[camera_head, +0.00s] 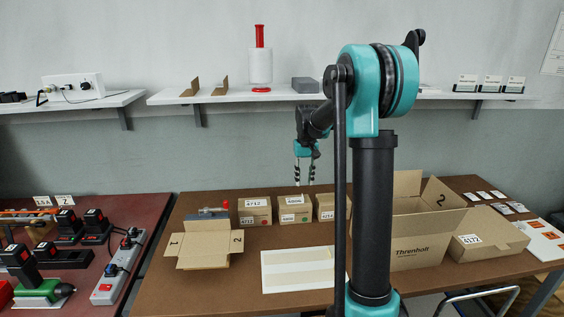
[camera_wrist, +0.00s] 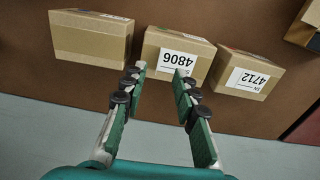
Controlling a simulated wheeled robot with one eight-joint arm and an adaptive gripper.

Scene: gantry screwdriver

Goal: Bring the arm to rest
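My gripper (camera_head: 305,177) hangs above the back part of the brown table (camera_head: 210,280), with its fingers pointing down. In the wrist view my gripper (camera_wrist: 160,72) has its two fingers spread apart with nothing between them. Beyond the fingertips is a small cardboard box labelled 4806 (camera_wrist: 178,55), apart from the fingers. My arm rises from the column in the head view and bends over toward the back wall.
Boxes labelled 4712 (camera_head: 255,211) and 4806 (camera_head: 294,208) stand in a row. An open box (camera_head: 204,250) lies left, a large Threnholt carton (camera_head: 425,240) right. A shelf (camera_head: 230,97) runs along the wall. Power tools cover the red table (camera_head: 130,205).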

